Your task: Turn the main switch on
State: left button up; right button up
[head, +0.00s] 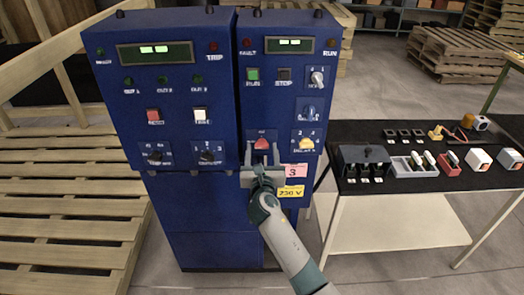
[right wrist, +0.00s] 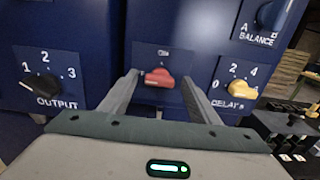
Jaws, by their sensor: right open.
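A red rotary knob, apparently the main switch (head: 262,143), sits on the lower front of the right blue cabinet (head: 275,110). In the right wrist view the red knob (right wrist: 158,76) is at the centre, its handle lying roughly level under a small label I cannot read clearly. My right gripper (head: 263,152) is in front of it, open. In the right wrist view the fingers of my right gripper (right wrist: 160,84) stand left and right of the knob, with a visible gap on each side. My left gripper is not in view.
A black OUTPUT knob (right wrist: 42,86) is left of the red knob and a yellow DELAY knob (right wrist: 243,88) right of it. A BALANCE knob (right wrist: 272,14) is above. A black-topped table (head: 440,135) with several small devices stands right; wooden pallets (head: 70,205) lie left.

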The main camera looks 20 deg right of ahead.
jog(key=c, duration=1.1)
jog(key=shift+o, duration=0.2)
jog(key=shift+m, duration=0.3)
jog(key=m, duration=0.3)
jog(key=shift+b, duration=0.3)
jog(key=m+b, duration=0.1)
jog(key=m, duration=0.3)
jog(key=shift+d+f+m, duration=0.1)
jog(key=shift+m, duration=0.3)
jog(key=m+b, duration=0.2)
jog(key=m, duration=0.3)
jog(key=shift+f+m, duration=0.1)
jog(key=shift+m, duration=0.2)
jog(key=shift+m+b, duration=0.6)
jog(key=shift+m, duration=1.4)
